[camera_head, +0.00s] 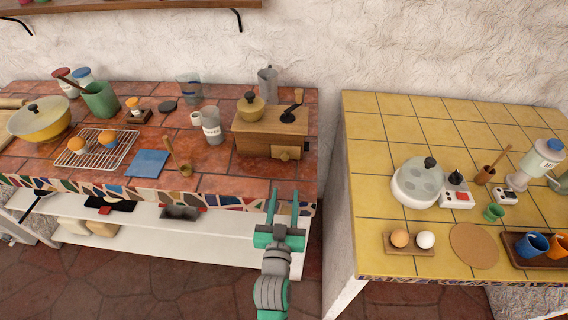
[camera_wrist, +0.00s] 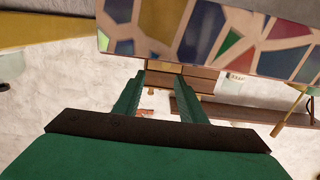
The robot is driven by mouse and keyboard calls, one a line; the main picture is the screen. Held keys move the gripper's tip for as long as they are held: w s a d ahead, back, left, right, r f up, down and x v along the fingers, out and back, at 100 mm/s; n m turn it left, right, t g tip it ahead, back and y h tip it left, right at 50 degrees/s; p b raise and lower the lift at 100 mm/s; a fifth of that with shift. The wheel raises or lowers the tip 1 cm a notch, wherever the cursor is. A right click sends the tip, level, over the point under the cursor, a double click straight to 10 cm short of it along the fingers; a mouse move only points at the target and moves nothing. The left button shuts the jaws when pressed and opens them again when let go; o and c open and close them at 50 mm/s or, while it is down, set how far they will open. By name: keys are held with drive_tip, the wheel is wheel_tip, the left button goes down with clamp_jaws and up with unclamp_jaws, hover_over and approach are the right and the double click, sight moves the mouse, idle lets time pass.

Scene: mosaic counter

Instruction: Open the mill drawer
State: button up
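The wooden coffee mill (camera_head: 270,130) stands on the red tiled counter near its right end, with a brass bowl-shaped top and a dark crank. Its drawer front (camera_head: 286,153) faces the counter's front edge and has a small round knob; the drawer looks closed. My gripper (camera_head: 283,205) is in front of the counter's mosaic edge, below and apart from the mill. Its two green fingers are spread with nothing between them. In the wrist view my gripper (camera_wrist: 160,97) also shows open, and the mosaic edge fills the upper part. I cannot clearly make out the mill there.
The mosaic counter edge (camera_head: 232,201) lies close to my fingers. A yellow tiled counter (camera_head: 380,130) stands to the right, across a gap.

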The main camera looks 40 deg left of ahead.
sight(284, 158)
drive_tip(key=shift+w+a+r, duration=0.25)
drive_tip(key=shift+w+a, duration=0.05)
drive_tip(key=shift+a, duration=0.3)
drive_tip(key=shift+w+a+r, duration=0.25)
drive_tip(key=shift+a, duration=0.3)
drive_tip(key=x, duration=1)
drive_tip(key=shift+w+a, duration=0.1)
drive_tip(key=shift+a, duration=0.05)
drive_tip(key=shift+c, duration=0.5)
clamp_jaws()
